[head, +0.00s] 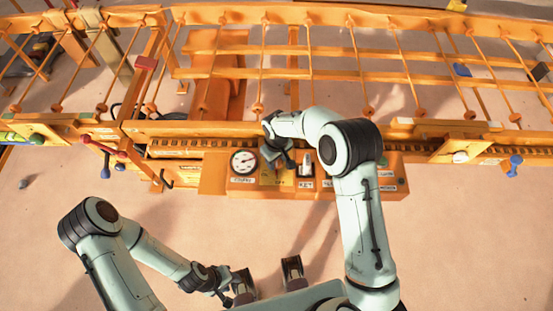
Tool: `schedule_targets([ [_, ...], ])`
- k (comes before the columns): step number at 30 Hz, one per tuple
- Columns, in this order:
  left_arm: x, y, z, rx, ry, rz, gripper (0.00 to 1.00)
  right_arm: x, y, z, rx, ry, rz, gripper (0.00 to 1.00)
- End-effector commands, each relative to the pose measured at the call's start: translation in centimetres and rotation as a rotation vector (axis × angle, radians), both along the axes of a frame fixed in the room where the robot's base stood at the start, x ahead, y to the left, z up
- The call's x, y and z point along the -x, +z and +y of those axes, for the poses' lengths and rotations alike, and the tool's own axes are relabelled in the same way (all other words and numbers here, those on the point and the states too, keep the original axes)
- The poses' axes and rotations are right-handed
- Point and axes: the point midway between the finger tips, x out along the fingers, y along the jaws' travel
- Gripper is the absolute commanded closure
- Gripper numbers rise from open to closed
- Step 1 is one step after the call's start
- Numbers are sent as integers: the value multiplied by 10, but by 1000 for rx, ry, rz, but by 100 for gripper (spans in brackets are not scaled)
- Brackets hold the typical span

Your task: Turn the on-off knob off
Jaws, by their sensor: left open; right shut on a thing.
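The on-off knob sits on a yellow plate (270,178) on the front of the orange control box (213,176), and the knob itself is mostly hidden behind my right gripper. My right gripper (280,160) comes down from above and is shut on the knob, as far as the view shows. The knob's exact angle cannot be told. My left gripper (268,280) is open and empty, low in the picture over the floor, well apart from the box.
A round white gauge (243,162) is just left of the plate, and a key switch (305,166) is just right. Orange rails and rods stretch behind the box. A red-ended lever (103,147) stands at left. The floor (150,215) in front is mostly clear.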

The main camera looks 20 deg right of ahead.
Motion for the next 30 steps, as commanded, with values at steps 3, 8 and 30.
schedule_targets([
  [3,0,0,0,0,0,0,57,0,0,0,0,44,1,85],
  [8,0,-1,0,0,0,0,57,0,0,0,0,78,1,85],
  [30,0,-1,0,0,0,0,57,0,0,0,0,91,1,29],
])
